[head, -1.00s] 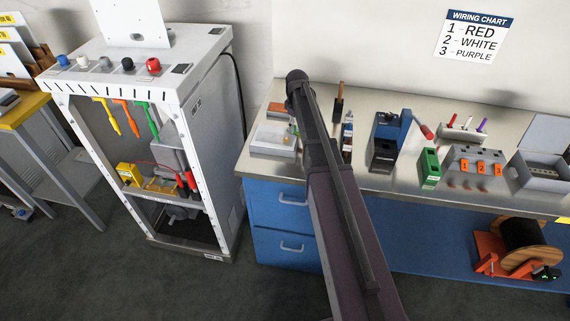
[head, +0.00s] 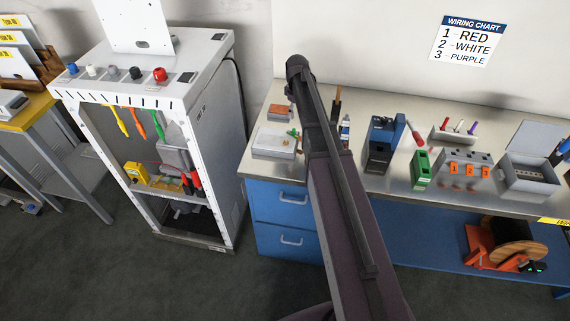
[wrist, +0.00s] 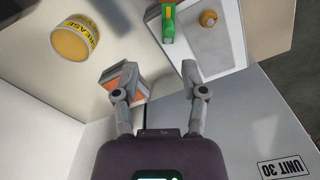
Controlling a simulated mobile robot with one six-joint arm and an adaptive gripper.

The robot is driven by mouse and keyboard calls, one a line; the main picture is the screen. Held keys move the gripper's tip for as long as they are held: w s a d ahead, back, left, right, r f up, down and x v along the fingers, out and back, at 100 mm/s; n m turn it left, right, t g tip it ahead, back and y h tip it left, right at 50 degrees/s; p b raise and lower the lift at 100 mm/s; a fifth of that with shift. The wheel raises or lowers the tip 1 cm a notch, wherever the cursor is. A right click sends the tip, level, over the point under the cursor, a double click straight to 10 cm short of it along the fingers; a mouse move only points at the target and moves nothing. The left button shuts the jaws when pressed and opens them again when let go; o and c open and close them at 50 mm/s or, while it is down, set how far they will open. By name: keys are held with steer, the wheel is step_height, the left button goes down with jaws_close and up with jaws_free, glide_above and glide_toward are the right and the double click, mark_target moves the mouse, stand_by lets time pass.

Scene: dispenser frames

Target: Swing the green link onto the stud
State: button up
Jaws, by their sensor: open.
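The green link (wrist: 168,20), with a red-orange part beside its end, lies at the edge of a white plate (wrist: 235,50) at the top of the wrist view. A round brass stud (wrist: 208,18) stands on that plate, to the right of the link and apart from it. In the head view, the green link (head: 293,132) shows small on a pale box (head: 268,146) at the bench's left end. My gripper (wrist: 159,80) is open and empty, its fingertips below the link in the picture. My arm hides it in the head view.
An orange-topped block (wrist: 138,90) lies behind my left finger. A yellow-labelled tin (wrist: 75,40) is at upper left. The bench also holds a blue tool (head: 383,140), a green block (head: 421,168) and an open grey box (head: 528,172). A white cabinet (head: 205,130) stands left.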

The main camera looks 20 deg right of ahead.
steer(key=shift+r+p, duration=2.45)
steer(key=shift+r, duration=0.3)
steer(key=s+a+f+m+b, duration=0.1)
steer(key=s+a, duration=0.3)
steer(key=s, duration=0.4)
steer(key=s+a+f+m+b, duration=0.2)
steer(key=s+a+m, duration=0.1)
steer(key=s, duration=0.6)
steer(key=s+a+f+m+b, duration=0.1)
steer(key=s+a+m, duration=0.2)
steer(key=s, duration=0.6)
steer(key=shift+s+a+f+b, duration=0.15)
steer(key=shift+a+f+b, duration=0.2)
steer(key=shift+a, duration=0.55)
step_height(320, 180, up, 4)
steer(key=n+p, duration=0.4)
steer(key=n, duration=0.5)
glide_above(294, 129)
steer(key=shift+d+r, duration=0.1)
steer(key=shift+r, duration=0.1)
steer(key=shift+f, duration=0.25)
step_height(294, 129, down, 13)
steer(key=b, duration=1.3)
steer(key=shift+f, duration=0.15)
